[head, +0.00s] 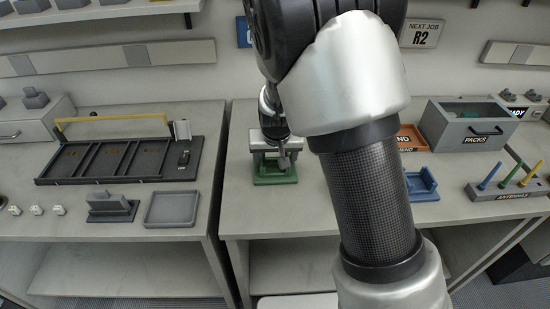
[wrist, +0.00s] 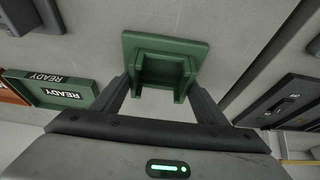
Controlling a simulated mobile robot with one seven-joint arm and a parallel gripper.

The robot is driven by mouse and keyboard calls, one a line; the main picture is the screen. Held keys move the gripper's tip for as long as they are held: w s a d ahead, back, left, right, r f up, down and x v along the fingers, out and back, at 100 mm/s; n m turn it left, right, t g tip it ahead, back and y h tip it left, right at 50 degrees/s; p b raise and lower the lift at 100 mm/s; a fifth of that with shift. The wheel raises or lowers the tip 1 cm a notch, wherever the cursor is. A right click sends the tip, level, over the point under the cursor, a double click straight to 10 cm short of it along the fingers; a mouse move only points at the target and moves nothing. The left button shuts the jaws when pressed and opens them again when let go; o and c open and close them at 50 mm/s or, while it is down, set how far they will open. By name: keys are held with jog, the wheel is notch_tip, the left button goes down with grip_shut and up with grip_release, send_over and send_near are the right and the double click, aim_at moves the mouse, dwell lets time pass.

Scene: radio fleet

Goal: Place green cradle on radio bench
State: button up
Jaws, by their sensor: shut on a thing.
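The green cradle (head: 275,173) is at the left part of the right-hand bench (head: 285,215), near its left edge. In the wrist view the green cradle (wrist: 165,46) has a flat plate and a raised, U-shaped holder. My gripper (head: 275,153) is above it and shut on it. In the wrist view the fingers of my gripper (wrist: 162,92) are on either side of the raised holder. I cannot tell if the plate touches the bench top or hangs just above it. My arm hides part of the bench.
A blue cradle (head: 422,186), an antenna rack (head: 507,185), an orange tray (head: 411,138) and a PACKS box (head: 468,127) stand on the right. A green READY tray (wrist: 45,92) shows in the wrist view. The left bench holds a dark charger rack (head: 120,160), a grey cradle (head: 110,208) and a grey tray (head: 172,209).

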jog(key=o, duration=2.1)
jog(key=shift+s+r, duration=0.1)
jog(key=shift+r, duration=0.35)
jog(key=p+v, duration=0.4)
jog(key=v, duration=0.7)
jog(key=shift+t, duration=0.5)
jog(key=s+d+r, duration=0.3)
jog(key=s+r, duration=0.2)
jog(key=s, duration=0.2)
jog(key=s+d+r, duration=0.4)
jog(key=s+r, duration=0.1)
jog(key=s, duration=0.3)
jog(key=s+d+r, duration=0.4)
jog(key=s+r, duration=0.1)
jog(key=s, duration=0.2)
jog(key=shift+s+r, duration=0.2)
jog(key=shift+s, duration=0.05)
notch_tip(320, 180, up, 13)
jog(key=p, duration=1.2)
jog(key=shift+r+p, duration=0.1)
jog(key=shift+p, duration=0.3)
